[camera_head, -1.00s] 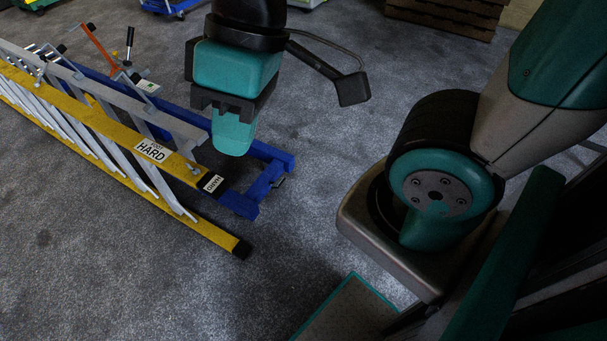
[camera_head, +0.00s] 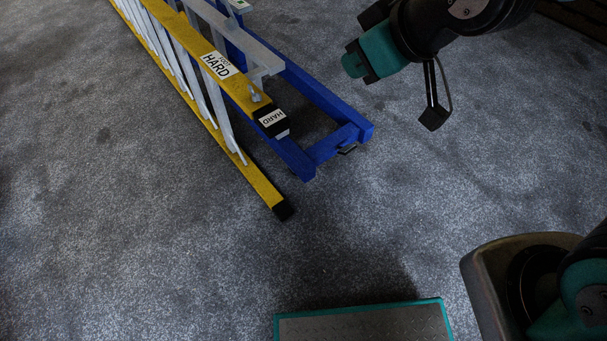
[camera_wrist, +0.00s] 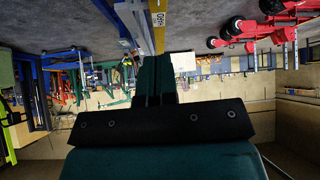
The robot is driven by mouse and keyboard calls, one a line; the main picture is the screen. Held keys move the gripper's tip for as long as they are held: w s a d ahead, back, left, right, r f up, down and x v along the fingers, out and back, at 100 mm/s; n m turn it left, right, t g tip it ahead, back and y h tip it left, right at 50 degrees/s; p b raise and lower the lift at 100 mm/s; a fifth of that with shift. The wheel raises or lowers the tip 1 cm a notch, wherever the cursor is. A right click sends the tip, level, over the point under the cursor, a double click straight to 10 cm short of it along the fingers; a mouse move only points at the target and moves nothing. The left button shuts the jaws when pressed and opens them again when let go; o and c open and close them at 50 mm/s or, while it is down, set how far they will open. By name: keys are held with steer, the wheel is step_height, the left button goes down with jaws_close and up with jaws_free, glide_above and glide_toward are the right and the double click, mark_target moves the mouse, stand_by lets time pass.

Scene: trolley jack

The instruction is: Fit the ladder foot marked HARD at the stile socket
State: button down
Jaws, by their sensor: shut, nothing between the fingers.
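The black ladder foot with a white HARD label (camera_head: 272,120) sits at the near end of the ladder's upper yellow stile (camera_head: 240,92). A larger white HARD label (camera_head: 219,65) is on that stile, with a small bolt or knob between the two labels. The foot appears seated on the stile end; how deep it sits cannot be told. My gripper (camera_head: 352,62) is shut and empty, to the upper right of the foot and apart from it. In the wrist view my gripper's fingers (camera_wrist: 156,78) are together, with a yellow stile (camera_wrist: 158,38) beyond them.
A blue frame (camera_head: 340,137) lies under the ladder end. The lower yellow stile (camera_head: 262,188) ends in a black foot (camera_head: 284,210) on the grey carpet. Carpet to the left and in front is clear. Red wheeled equipment (camera_wrist: 262,30) shows in the wrist view.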

steer(key=w+a+f+n+t+b, duration=0.1)
steer(key=w+f+n+t+b, duration=0.2)
steer(key=f+b, duration=0.5)
steer(key=w+a+f+t+b, duration=0.2)
steer(key=w+f+b, duration=0.3)
steer(key=f, duration=0.6)
steer(key=n+t+y+b, duration=0.4)
steer(key=n+y+b, duration=0.15)
steer(key=b, duration=0.75)
glide_toward(281, 131)
steer(key=w+a+r, duration=0.1)
steer(key=w, duration=0.1)
steer(key=w+a+p, duration=0.1)
steer(key=p, duration=0.1)
steer(key=w+a+n+h+p, duration=0.1)
steer(key=p, duration=0.1)
steer(key=shift+r, duration=0.35)
steer(key=shift+p+x, duration=0.95)
steer(key=shift+p, duration=0.05)
steer(key=shift+w+a+f, duration=0.15)
steer(key=shift+f, duration=0.2)
steer(key=shift+w+a+p, duration=0.3)
steer(key=shift+w+p, duration=0.15)
steer(key=shift+p, duration=0.55)
